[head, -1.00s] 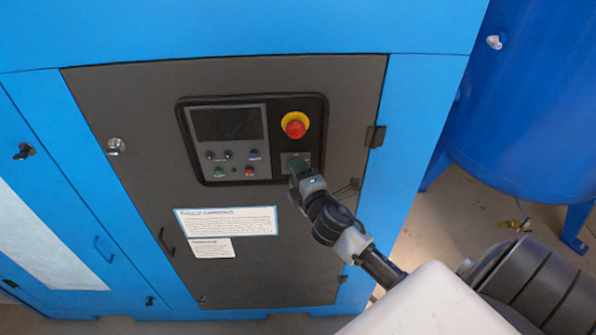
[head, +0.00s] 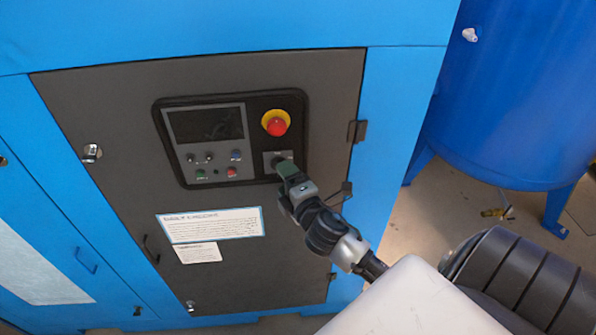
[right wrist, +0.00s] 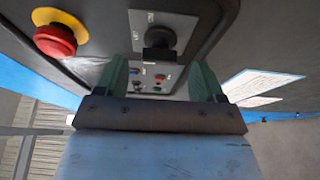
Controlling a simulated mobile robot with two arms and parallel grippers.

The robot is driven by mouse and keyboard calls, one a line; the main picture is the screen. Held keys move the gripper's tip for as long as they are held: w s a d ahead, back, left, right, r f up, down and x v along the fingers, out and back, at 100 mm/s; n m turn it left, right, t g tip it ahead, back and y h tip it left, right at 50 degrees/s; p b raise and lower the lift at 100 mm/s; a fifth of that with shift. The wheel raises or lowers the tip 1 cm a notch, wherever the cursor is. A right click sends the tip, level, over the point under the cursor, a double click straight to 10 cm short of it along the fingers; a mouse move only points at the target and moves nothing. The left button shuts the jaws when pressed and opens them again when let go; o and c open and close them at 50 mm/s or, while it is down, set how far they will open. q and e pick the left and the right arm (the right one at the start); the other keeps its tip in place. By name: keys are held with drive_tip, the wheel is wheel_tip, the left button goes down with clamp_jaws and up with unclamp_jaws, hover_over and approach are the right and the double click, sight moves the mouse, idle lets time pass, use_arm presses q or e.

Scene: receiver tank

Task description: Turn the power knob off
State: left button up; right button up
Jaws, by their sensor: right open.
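The power knob (right wrist: 160,38) is black and sits on a small grey plate (right wrist: 178,22) with short labels, seen at the top middle of the right wrist view. In the head view the plate (head: 271,156) shows below the red emergency button, and my gripper hides the knob. My right gripper (right wrist: 161,70) has its green fingers spread apart, with nothing held. The knob lies ahead, level sideways with the gap between the fingers; I cannot tell whether they touch it. The right gripper also shows in the head view (head: 285,168). My left gripper is not in view.
A red emergency button (head: 275,124) on a yellow ring sits just above the knob plate. A dark screen (head: 206,123) and several small buttons are to its left. White labels (head: 210,225) are below. A blue tank (head: 510,100) stands at the right.

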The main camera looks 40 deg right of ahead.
drive_tip(key=s+a+b, duration=0.1)
drive_tip(key=s+b, duration=0.1)
drive_tip(key=s, duration=0.5)
drive_tip(key=shift+s, duration=0.25)
drive_tip(key=shift+a, duration=0.1)
